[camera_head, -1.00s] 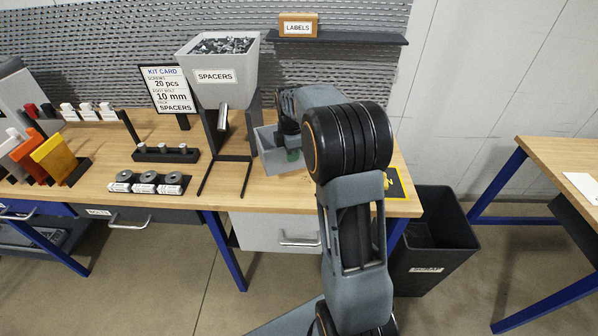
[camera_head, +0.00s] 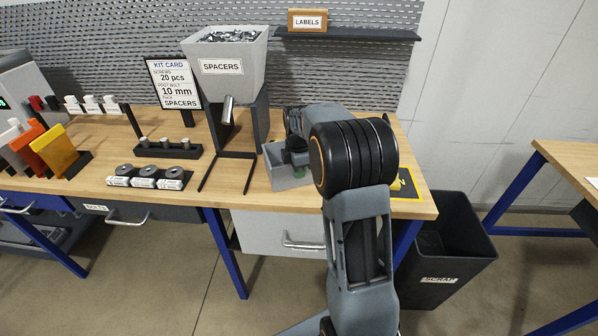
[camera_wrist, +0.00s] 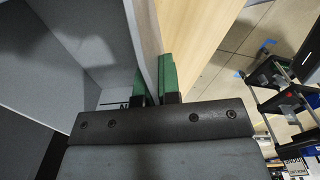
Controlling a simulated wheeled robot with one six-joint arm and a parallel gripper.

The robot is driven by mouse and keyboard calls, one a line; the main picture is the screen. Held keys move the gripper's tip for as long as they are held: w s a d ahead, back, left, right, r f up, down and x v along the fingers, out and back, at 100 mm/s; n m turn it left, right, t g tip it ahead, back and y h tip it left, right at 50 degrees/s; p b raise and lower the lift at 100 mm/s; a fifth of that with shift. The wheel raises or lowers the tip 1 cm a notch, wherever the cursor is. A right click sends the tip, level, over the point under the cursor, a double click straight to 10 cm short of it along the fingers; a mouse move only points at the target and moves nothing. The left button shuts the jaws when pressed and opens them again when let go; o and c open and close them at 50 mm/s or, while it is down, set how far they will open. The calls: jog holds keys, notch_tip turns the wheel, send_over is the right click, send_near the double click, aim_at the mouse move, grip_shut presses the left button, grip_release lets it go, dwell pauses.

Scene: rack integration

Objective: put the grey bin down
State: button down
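The grey bin (camera_head: 289,179) is at the right part of the wooden workbench, to the right of the spacers dispenser and partly hidden by my arm. Its base is low at the bench top; I cannot tell whether it touches. My gripper (camera_head: 296,158) is at the bin's upper wall, mostly covered by my own arm. In the wrist view, the green fingertips (camera_wrist: 154,82) sit on either side of the bin's wall (camera_wrist: 147,45), shut on it. The bin's inside shows at the left there and looks empty where visible.
The spacers dispenser (camera_head: 224,70) stands close left of the bin. A yellow-black marked patch (camera_head: 408,187) lies at the bench's right end, partly behind my arm. A dark scrap bin (camera_head: 443,250) stands on the floor at right. A label shelf (camera_head: 350,36) hangs above.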

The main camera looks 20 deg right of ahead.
jog(key=shift+f, duration=0.15)
jog(key=c, duration=1.3)
grip_release()
notch_tip(320, 180, up, 12)
jog(key=shift+f, duration=0.2)
jog(key=s+a+r+m+t, duration=0.1)
jog(key=s+a+m+t, duration=0.1)
jog(key=s+a+m, duration=0.7)
jog(key=shift+s+a+f+m+t, duration=0.3)
jog(key=shift+s+f+m, duration=0.85)
jog(key=shift+s, duration=1.05)
jog(key=shift+s+a+f+m+t, duration=0.3)
jog(key=shift+s+f+m, duration=0.55)
jog(key=shift+s+m, duration=0.95)
jog(key=shift+s+a+f+m+t, duration=0.3)
jog(key=shift+s+f+m, duration=0.65)
jog(key=shift+s, duration=1.6)
